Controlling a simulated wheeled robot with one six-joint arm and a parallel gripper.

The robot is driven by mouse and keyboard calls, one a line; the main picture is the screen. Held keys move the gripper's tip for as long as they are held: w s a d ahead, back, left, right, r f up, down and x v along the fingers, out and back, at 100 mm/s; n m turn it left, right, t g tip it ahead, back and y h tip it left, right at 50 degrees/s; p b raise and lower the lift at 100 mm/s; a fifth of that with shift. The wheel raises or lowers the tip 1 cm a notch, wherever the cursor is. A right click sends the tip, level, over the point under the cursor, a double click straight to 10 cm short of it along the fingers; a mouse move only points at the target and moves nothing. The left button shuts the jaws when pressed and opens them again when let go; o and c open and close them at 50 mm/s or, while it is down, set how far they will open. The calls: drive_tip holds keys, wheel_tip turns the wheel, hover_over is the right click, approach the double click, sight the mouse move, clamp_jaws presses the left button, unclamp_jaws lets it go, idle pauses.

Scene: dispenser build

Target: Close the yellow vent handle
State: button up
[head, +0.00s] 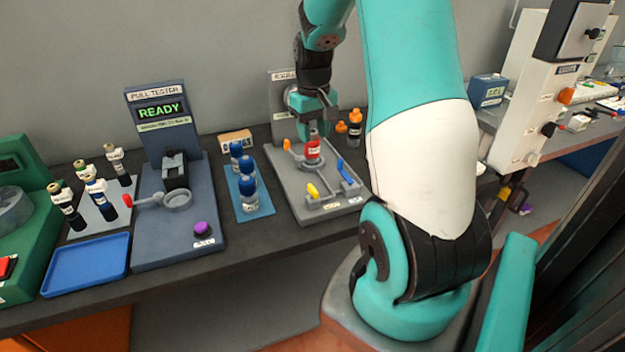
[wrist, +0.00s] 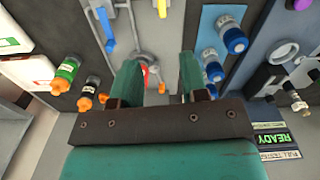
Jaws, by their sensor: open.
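The yellow handle (head: 313,190) sits at the front of a grey valve station (head: 310,212). It also shows at the top edge of the wrist view (wrist: 162,8). A blue handle (head: 348,172) is to its right and an orange handle (head: 287,146) behind it to the left. A red bottle (head: 312,149) stands upright in the middle of the station. My gripper (head: 313,124) is above the red bottle, behind the yellow handle and apart from it. In the wrist view my gripper (wrist: 161,72) has its fingers spread, with a bit of red partly hidden by the left finger.
Several blue-capped bottles (head: 247,186) stand on a blue mat left of the station. The pull tester (head: 160,130) reads READY farther left. Orange-capped bottles (head: 355,128) stand behind the station at right. My arm covers the bench to the right.

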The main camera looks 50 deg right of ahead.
sight(313, 188)
wheel_tip(313, 188, down, 16)
drive_tip(key=p, duration=0.2)
drive_tip(key=shift+a+f+p, duration=0.15)
drive_tip(key=shift+f+p, duration=0.1)
drive_tip(key=shift+p, duration=0.05)
